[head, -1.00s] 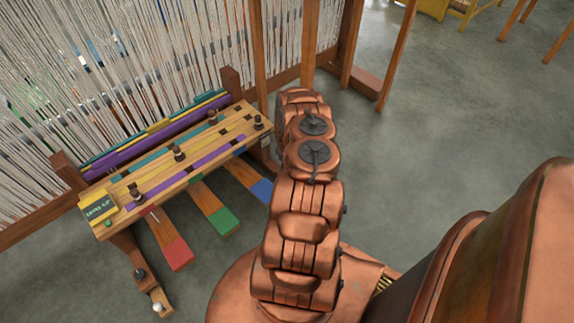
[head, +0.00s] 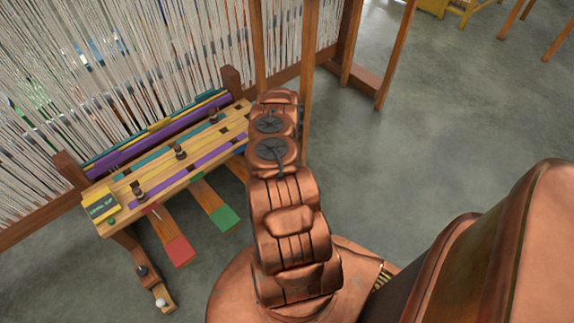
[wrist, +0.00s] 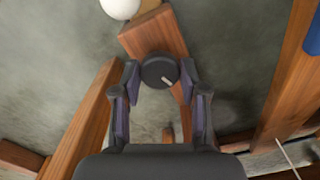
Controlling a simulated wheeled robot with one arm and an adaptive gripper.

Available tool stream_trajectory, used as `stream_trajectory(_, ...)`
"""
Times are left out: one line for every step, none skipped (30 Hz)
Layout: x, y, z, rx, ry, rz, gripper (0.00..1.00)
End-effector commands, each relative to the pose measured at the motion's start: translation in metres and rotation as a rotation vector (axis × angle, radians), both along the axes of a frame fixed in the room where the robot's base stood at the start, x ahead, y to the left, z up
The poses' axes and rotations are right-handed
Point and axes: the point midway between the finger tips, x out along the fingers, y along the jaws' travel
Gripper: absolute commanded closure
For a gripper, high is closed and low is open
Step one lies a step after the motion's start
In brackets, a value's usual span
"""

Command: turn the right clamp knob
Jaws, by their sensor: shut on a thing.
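A round dark knob (wrist: 157,70) with a white mark sits on a wooden beam (wrist: 160,38) in the wrist view. My gripper (wrist: 160,76) is shut on this knob, with one finger on its left side and one on its right. The white mark points to the lower right. In the head view my arm (head: 280,190) hides my gripper and the right clamp knob. A similar dark knob (head: 141,271) shows on the loom's left foot.
A white ball (wrist: 120,7) lies just beyond the knob. The slatted bench (head: 165,165) with several dark pegs, the red treadle (head: 179,251) and the green treadle (head: 223,218) stand left of my arm. Open floor (head: 440,130) lies to the right.

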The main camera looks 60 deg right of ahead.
Motion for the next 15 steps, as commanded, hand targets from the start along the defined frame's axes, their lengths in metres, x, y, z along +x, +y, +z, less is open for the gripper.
stream_trajectory(0.0013,-0.0005,0.0003,-0.003,-0.001,-0.04,0.92)
stream_trajectory(0.0014,-0.0007,0.0004,-0.003,-0.001,-0.065,0.92)
stream_trajectory(0.0018,-0.0008,0.0004,-0.004,-0.002,-0.098,0.92)
stream_trajectory(0.0015,-0.0012,0.0005,-0.004,-0.002,-0.122,0.92)
stream_trajectory(0.0013,-0.0017,0.0006,-0.005,-0.002,-0.146,0.92)
stream_trajectory(0.0021,-0.0017,0.0007,-0.005,-0.003,-0.175,0.92)
stream_trajectory(0.0023,-0.0018,0.0008,-0.006,-0.004,-0.194,0.92)
stream_trajectory(0.0022,-0.0023,0.0008,-0.006,-0.004,-0.216,0.92)
stream_trajectory(0.002,-0.0028,0.001,-0.008,-0.004,-0.24,0.92)
stream_trajectory(0.0019,-0.0028,0.001,-0.008,-0.005,-0.258,0.92)
stream_trajectory(0.002,-0.003,0.001,-0.008,-0.005,-0.273,0.92)
stream_trajectory(0.0021,-0.0032,0.0011,-0.008,-0.005,-0.294,0.92)
stream_trajectory(0.0023,-0.0031,0.001,-0.009,-0.006,-0.307,0.92)
stream_trajectory(0.0024,-0.0031,0.001,-0.009,-0.005,-0.319,0.92)
stream_trajectory(0.0025,-0.0031,0.001,-0.009,-0.005,-0.335,0.92)
